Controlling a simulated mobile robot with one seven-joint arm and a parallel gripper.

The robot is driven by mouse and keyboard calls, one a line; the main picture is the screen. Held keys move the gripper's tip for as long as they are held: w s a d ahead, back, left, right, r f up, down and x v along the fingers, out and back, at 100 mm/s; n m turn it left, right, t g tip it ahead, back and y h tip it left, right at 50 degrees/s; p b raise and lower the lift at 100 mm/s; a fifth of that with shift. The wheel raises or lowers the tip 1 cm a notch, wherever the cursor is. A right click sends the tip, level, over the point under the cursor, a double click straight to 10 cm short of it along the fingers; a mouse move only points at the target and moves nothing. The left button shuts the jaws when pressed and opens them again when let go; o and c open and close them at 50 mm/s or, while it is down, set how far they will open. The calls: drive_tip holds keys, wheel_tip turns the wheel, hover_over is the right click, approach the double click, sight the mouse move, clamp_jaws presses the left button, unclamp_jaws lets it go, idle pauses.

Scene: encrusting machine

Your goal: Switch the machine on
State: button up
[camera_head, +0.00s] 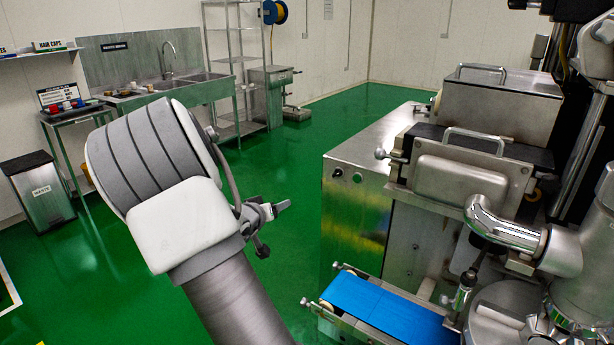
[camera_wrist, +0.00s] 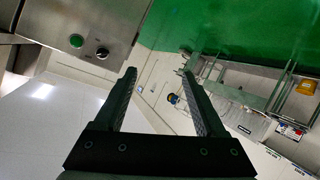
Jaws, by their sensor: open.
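The encrusting machine (camera_head: 352,235) is a large steel unit on the right of the head view. On its near-left panel are a green button and a dark knob, small in the head view. In the wrist view the green button (camera_wrist: 77,41) and the black rotary knob (camera_wrist: 102,53) show clearly on the steel panel (camera_wrist: 60,15) at the upper left. My gripper (camera_wrist: 158,72) is open and empty, its two dark fingers apart. The button and knob lie left of the fingers, not touched. In the head view my gripper (camera_head: 272,215) is partly hidden behind my wrist.
A blue conveyor belt (camera_head: 385,305) juts from the machine's lower front. Green floor (camera_head: 290,160) is free between my arm and the machine.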

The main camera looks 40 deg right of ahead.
drive_tip(key=s+d+g+h, duration=0.2)
drive_tip(key=d+h, duration=0.3)
drive_tip(key=h, duration=0.1)
approach(335, 175)
drive_tip(key=shift+g, duration=0.3)
drive_tip(key=x, duration=0.8)
drive_tip(key=shift+w+d+r, duration=0.1)
drive_tip(key=shift+w+r, duration=0.05)
clamp_jaws()
